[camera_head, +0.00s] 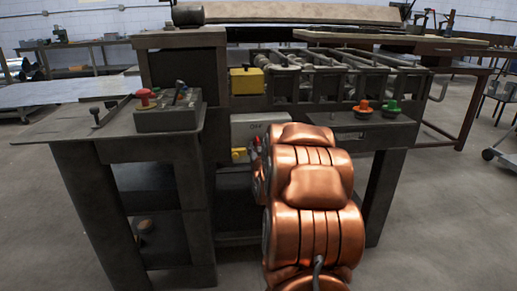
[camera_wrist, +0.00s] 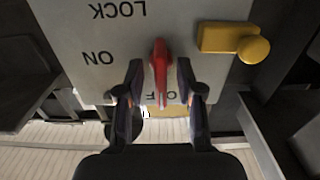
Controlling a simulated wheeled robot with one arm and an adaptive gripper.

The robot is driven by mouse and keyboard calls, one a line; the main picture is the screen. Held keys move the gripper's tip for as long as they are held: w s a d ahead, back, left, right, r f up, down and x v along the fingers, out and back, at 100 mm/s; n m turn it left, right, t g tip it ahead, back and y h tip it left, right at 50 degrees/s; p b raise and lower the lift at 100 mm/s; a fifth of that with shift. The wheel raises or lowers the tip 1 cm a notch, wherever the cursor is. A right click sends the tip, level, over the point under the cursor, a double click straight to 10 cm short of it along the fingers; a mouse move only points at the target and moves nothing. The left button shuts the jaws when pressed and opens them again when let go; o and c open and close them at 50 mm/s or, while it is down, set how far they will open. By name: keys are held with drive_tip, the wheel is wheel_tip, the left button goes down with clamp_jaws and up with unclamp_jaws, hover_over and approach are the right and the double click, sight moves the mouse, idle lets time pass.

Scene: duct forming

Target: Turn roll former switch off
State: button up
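The roll former's grey switch panel (camera_wrist: 85,30) fills the upper wrist view, with the labels LOCK, ON and OFF upside down. A red switch handle (camera_wrist: 160,68) stands upright in that picture, its lower end over the partly covered OFF label. My gripper (camera_wrist: 160,72) is open, with one finger on each side of the handle and what look like small gaps. In the head view, the panel (camera_head: 245,126) shows on the machine's front, partly covered by my copper-coloured arm. My gripper is mostly hidden there.
A yellow knob (camera_wrist: 235,42) sits beside the handle on the panel. In the head view, a control box (camera_head: 168,117) with a red button stands on the side table (camera_head: 60,128). Orange (camera_head: 363,107) and green (camera_head: 391,109) knobs are at right. Floor is open at right.

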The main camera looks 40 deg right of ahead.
sight(258, 140)
wheel_tip(258, 140, up, 10)
idle(0.6)
idle(0.4)
